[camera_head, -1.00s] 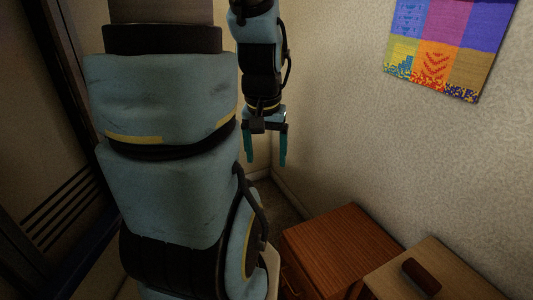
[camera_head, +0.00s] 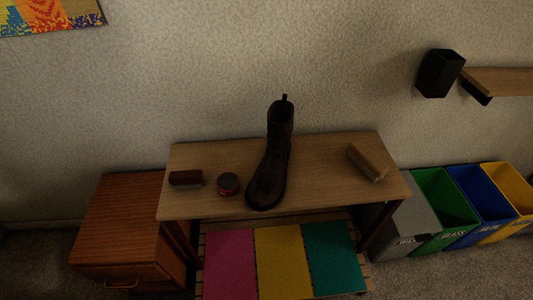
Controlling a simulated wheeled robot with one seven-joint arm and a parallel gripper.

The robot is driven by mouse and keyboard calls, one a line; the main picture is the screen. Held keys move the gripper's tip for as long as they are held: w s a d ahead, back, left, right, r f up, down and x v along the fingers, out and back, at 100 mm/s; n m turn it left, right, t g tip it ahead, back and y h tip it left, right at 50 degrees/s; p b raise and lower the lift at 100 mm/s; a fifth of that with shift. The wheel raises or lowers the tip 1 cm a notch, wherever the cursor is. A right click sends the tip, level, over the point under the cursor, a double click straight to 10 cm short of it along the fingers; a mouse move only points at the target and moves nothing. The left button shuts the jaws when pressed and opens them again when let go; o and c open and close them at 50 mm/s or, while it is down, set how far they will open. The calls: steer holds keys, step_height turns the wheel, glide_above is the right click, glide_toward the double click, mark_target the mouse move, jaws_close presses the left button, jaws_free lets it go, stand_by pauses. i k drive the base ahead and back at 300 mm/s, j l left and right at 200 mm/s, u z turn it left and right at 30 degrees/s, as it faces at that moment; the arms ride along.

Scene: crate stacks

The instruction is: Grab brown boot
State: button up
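A dark brown boot (camera_head: 273,162) stands upright on a wooden table (camera_head: 325,165), near the middle of its top. Its toe points toward the front edge and its shaft rises at the back with a pull tab on top. My gripper is not in the current head view, so its distance to the boot cannot be told.
A brush (camera_head: 367,163), a small round tin (camera_head: 228,184) and a dark brown block (camera_head: 186,178) lie on the table. A reddish wooden cabinet (camera_head: 120,225) stands left. Grey, green (camera_head: 442,205), blue and yellow bins stand right. A shelf (camera_head: 500,82) with a black box (camera_head: 440,73) is upper right.

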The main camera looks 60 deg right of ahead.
mark_target(265, 189)
steer(key=k+l, duration=0.15)
steer(key=k, duration=0.3)
steer(key=k+l, duration=0.2)
steer(key=k, duration=0.25)
